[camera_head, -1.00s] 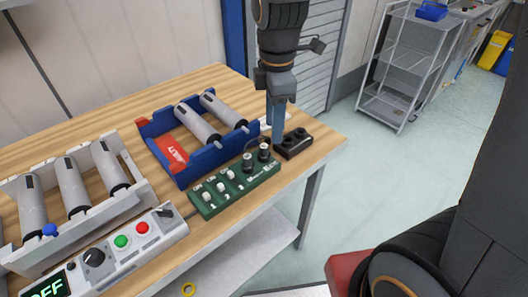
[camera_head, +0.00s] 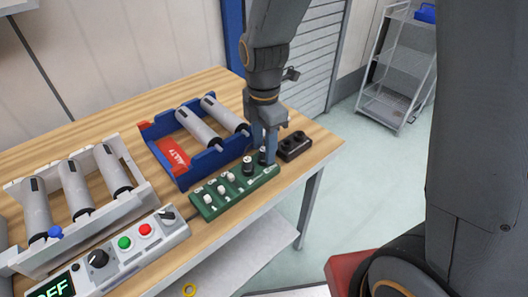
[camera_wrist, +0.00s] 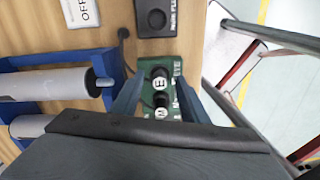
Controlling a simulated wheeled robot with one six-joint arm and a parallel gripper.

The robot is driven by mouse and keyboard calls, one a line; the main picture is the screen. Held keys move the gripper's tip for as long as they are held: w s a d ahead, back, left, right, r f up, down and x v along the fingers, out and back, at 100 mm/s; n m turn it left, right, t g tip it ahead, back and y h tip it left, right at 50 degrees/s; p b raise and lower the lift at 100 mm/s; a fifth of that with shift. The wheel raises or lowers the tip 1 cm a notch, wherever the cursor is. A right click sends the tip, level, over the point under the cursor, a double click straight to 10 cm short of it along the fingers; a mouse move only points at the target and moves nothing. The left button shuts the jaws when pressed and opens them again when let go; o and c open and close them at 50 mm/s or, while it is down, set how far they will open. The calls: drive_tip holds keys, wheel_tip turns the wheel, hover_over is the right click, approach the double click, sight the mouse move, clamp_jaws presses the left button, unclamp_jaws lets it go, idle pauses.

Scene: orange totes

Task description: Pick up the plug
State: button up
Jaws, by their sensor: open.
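One plug (camera_head: 248,166) shows clear of my gripper in the head view; the other plug (camera_head: 263,156) is partly hidden by my fingers. In the wrist view, the upper plug (camera_wrist: 159,78) and the lower plug (camera_wrist: 160,104) stand close together on the board (camera_wrist: 171,62). My gripper (camera_head: 264,145) is open above the board's far end. In the wrist view, the fingers of my gripper (camera_wrist: 158,98) lie on either side of the plugs, with nothing held.
A black socket block (camera_head: 296,146) stands just right of the board; it also shows in the wrist view (camera_wrist: 156,18). A blue bin (camera_head: 186,180) with grey cylinders stands left of the board. A control box (camera_head: 110,258) is at the front left.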

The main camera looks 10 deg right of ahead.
sight(264, 149)
drive_tip(key=shift+f, duration=0.35)
clamp_jaws()
wheel_tip(264, 149, up, 10)
drive_tip(key=b, duration=0.1)
drive_tip(key=shift+b, duration=0.35)
